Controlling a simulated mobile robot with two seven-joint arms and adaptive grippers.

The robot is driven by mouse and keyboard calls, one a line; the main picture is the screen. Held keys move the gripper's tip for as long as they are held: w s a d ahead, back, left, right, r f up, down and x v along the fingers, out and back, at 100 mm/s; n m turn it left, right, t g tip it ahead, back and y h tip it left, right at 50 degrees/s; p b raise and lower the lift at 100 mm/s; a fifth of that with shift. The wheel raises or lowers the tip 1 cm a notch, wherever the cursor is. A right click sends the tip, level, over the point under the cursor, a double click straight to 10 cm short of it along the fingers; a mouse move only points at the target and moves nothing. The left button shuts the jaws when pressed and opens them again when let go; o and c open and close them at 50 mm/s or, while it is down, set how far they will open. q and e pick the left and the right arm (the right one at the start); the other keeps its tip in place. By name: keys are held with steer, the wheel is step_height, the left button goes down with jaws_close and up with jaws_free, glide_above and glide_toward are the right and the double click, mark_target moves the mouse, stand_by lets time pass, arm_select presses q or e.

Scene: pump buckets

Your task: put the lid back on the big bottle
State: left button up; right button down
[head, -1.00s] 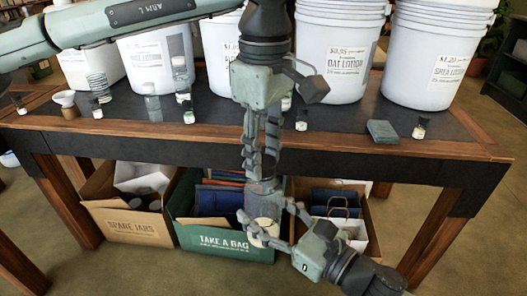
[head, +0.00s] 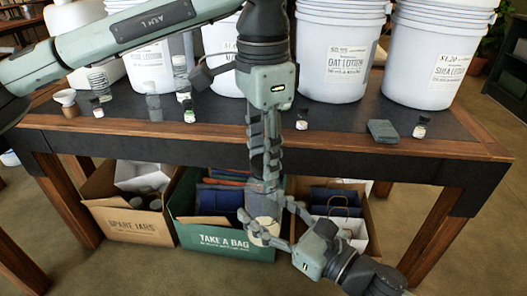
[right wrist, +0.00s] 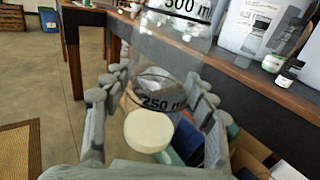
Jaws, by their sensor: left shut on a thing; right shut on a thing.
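The big bottle (head: 262,207) is clear grey with a cream patch low down. It stands upright below the table's front edge. My right gripper (head: 264,222) is shut around it from the right. The right wrist view shows the clear bottle (right wrist: 165,60) with volume marks and a pale disc low in it, between the fingers. My left gripper (head: 264,172) points straight down over the bottle, its fingers close together at the bottle's top. The lid is hidden at those fingertips; I cannot see how it sits on the neck.
White lotion buckets (head: 345,60) stand along the table (head: 420,148). Small jars, a funnel (head: 66,97) and a grey-green block (head: 383,131) lie near its front edge. Under it are a spare jars box (head: 135,222) and a green bag box (head: 220,235), behind the bottle.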

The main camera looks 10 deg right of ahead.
arm_select(q)
steer(key=o, duration=0.7)
steer(key=shift+r, duration=0.1)
steer(key=shift+r, duration=2.2)
steer(key=shift+c, duration=0.5)
